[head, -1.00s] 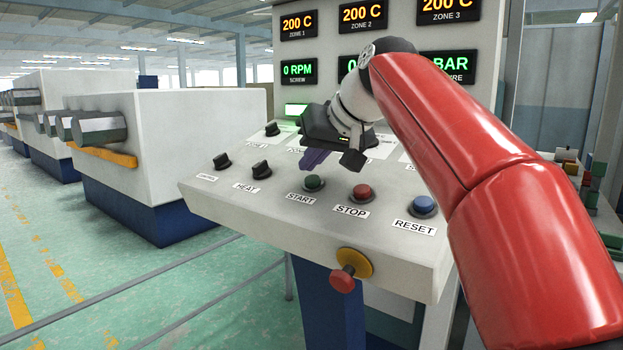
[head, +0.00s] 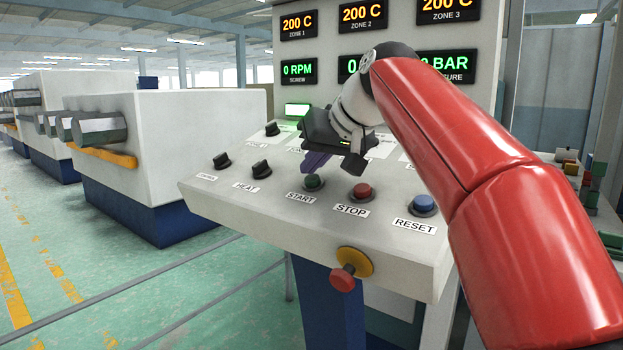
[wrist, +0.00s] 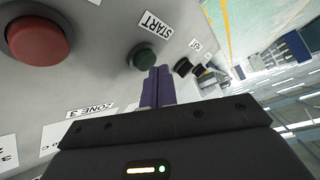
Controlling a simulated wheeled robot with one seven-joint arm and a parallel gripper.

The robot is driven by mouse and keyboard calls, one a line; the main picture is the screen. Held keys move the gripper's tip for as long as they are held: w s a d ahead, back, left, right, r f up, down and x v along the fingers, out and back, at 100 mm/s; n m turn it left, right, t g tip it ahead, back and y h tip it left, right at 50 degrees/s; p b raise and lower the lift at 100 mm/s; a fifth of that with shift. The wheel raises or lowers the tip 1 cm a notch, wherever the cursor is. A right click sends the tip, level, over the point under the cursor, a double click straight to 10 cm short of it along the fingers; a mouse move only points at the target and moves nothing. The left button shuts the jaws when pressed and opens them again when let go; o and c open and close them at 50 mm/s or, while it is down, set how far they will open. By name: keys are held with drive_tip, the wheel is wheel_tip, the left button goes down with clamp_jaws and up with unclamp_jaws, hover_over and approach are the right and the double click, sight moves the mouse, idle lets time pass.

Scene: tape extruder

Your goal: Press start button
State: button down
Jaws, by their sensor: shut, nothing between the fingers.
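The green start button (head: 313,182) sits on the sloped grey control panel (head: 240,207), above its START label. It also shows in the wrist view (wrist: 143,57), just beyond my fingertips. My gripper (head: 314,162) is above and slightly behind the button in the head view. Its purple fingers are together and empty, and in the wrist view my gripper (wrist: 157,72) points toward the button. The tips are very near the button's lower edge there; I cannot tell whether they touch it.
The red stop button (head: 361,191) and blue reset button (head: 423,203) are to the right. Black knobs (head: 261,169) are to the left. A red emergency knob (head: 343,277) on a yellow base sticks out from the panel's front. Displays (head: 299,71) stand behind.

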drive_tip(key=shift+w+d+f+b, duration=0.15)
drive_tip(key=shift+f+b, duration=0.15)
drive_tip(key=shift+f, duration=0.2)
idle(0.6)
drive_tip(key=shift+r, duration=0.1)
drive_tip(key=shift+s+a+r+p, duration=0.15)
drive_tip(key=shift+r+p, duration=0.25)
drive_tip(key=shift+s+a+r+p, duration=0.1)
drive_tip(key=shift+r+p, duration=0.3)
drive_tip(key=r, duration=0.1)
drive_tip(key=r+p, duration=0.1)
drive_tip(key=p, duration=0.1)
drive_tip(key=shift+s+a+r, duration=0.25)
drive_tip(key=shift+s+r, duration=0.1)
drive_tip(key=shift+r, duration=0.05)
drive_tip(key=shift+s+a+r+p, duration=0.15)
drive_tip(key=shift+s+r+p, duration=0.05)
drive_tip(key=shift+r+p, duration=0.25)
drive_tip(key=shift+s+a+r+p, duration=0.15)
drive_tip(key=shift+r+p, duration=0.15)
drive_tip(key=shift+r, duration=0.2)
